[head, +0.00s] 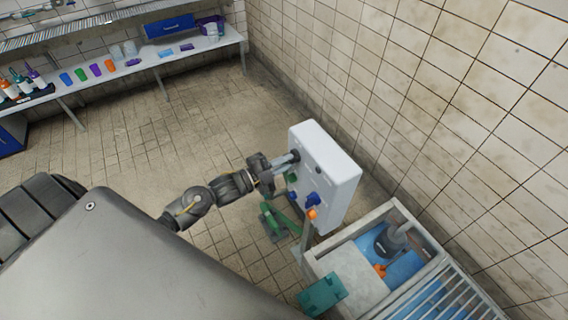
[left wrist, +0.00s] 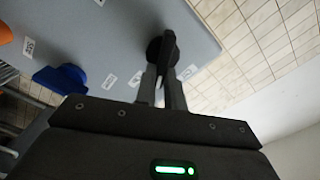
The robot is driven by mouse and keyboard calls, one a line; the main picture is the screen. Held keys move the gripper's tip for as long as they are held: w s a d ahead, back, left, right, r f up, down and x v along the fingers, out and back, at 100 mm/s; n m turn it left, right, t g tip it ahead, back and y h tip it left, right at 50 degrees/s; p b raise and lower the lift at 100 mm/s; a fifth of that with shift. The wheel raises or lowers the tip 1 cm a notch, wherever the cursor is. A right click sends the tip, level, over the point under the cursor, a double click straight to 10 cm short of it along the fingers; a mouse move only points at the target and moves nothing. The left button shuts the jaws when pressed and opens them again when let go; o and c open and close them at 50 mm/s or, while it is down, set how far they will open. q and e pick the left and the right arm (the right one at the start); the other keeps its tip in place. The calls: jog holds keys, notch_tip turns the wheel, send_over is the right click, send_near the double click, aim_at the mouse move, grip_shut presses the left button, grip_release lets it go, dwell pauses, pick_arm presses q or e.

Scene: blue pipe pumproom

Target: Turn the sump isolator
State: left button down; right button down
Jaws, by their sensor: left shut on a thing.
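A pale control panel (head: 325,172) stands upright on a post near the tiled wall, and its face fills much of the left wrist view (left wrist: 110,35). My left gripper (head: 291,159) reaches the upper part of the panel face. In the left wrist view my left gripper (left wrist: 161,86) is shut on a black isolator handle (left wrist: 168,48) with a round base. The fingers lie on both sides of the handle, partly hiding it. The small labels near it are too blurred to read. My right gripper is in neither view.
A blue knob (left wrist: 62,79) and an orange knob (left wrist: 4,32) are also on the panel; a green part (head: 291,178) shows below my gripper. A sump basin (head: 350,262) with a grating (head: 450,296) stands below right. Open tiled floor (head: 150,140) lies left.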

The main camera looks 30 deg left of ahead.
pick_arm(q)
jog(key=shift+f+m+b, duration=0.2)
jog(key=shift+m+b, duration=0.45)
jog(key=shift+m, duration=0.75)
jog(key=shift+f+m+b, duration=0.2)
jog(key=shift+m+b, duration=0.45)
jog(key=shift+m, duration=0.75)
jog(key=c, duration=1.5)
grip_release()
jog(key=shift+s, duration=0.1)
